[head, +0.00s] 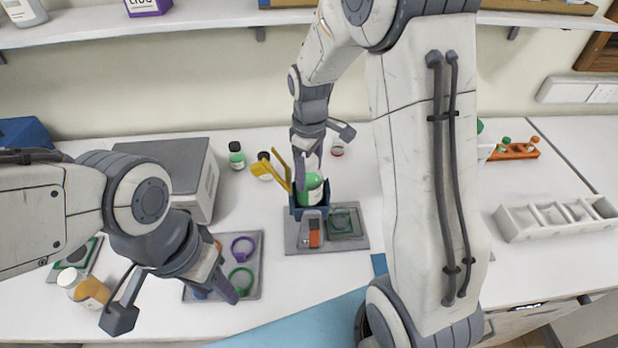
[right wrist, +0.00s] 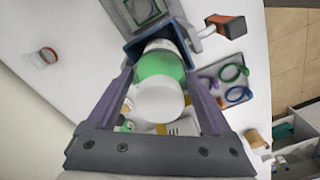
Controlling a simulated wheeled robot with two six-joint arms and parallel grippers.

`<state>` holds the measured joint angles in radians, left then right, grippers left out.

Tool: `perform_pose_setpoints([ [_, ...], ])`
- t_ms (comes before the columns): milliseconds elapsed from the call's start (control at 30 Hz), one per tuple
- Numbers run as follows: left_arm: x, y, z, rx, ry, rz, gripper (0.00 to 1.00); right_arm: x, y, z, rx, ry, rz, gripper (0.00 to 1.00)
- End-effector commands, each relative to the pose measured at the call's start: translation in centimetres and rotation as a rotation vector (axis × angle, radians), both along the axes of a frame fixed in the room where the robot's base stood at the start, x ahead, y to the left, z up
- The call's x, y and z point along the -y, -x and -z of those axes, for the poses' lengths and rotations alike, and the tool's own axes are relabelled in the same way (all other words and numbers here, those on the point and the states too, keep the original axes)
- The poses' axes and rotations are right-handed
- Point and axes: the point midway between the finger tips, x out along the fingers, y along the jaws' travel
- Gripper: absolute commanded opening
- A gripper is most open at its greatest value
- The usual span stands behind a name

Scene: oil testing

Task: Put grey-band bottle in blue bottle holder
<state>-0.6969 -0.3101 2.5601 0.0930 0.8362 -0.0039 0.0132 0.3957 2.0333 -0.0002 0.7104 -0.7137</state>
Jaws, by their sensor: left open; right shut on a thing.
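A bottle with green contents, a white cap and a pale grey-white band (head: 312,188) is upright in the blue bottle holder (head: 296,211). In the right wrist view the bottle (right wrist: 158,68) shows cap-first, its far end inside the walls of the blue holder (right wrist: 134,50). My right gripper (head: 312,170) comes down from above with its fingers on either side of the bottle, shut on it. The bottle's lower part is hidden by the holder. My left gripper (head: 170,300) is open and empty at the front left, over the table near the ring tray.
The holder stands on a grey plate (head: 345,246) with an orange-grey block (head: 314,233). A ring tray (head: 252,266) lies left of it. Small bottles (head: 237,156) stand behind, near a grey box (head: 165,160). An amber bottle (head: 92,292) is at front left. A white rack (head: 550,222) stands right.

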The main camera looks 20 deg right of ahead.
Motion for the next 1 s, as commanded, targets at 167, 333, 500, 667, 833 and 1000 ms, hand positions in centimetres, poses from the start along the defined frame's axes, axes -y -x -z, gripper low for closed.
perform_pose_setpoints([
  [167, 0.0, 0.0, -0.7, 0.000, 0.000, 0.001, 0.50, 0.0, 0.1, 2.5, -0.005, 0.000, 0.001, 0.00],
  [333, 0.0, 0.0, -0.7, 0.000, 0.000, 0.001, 0.50, 0.1, 0.0, 3.4, 0.000, 0.000, 0.001, 0.00],
  [500, 0.0, 0.0, -0.7, 0.000, 0.000, 0.001, 0.50, 0.0, 0.0, 3.4, 0.000, 0.000, 0.001, 0.00],
  [667, 0.0, 0.0, -0.6, 0.000, 0.000, 0.001, 0.50, 0.0, 0.1, 3.6, -0.001, 0.000, 0.001, 1.00],
  [833, 0.0, 0.0, -0.6, 0.000, 0.000, 0.001, 0.50, 0.0, 0.1, 3.6, -0.001, 0.000, 0.001, 1.00],
  [1000, 0.0, 0.0, -0.5, 0.000, 0.000, 0.001, 0.50, 0.0, 0.0, 3.0, 0.001, 0.000, 0.001, 1.00],
])
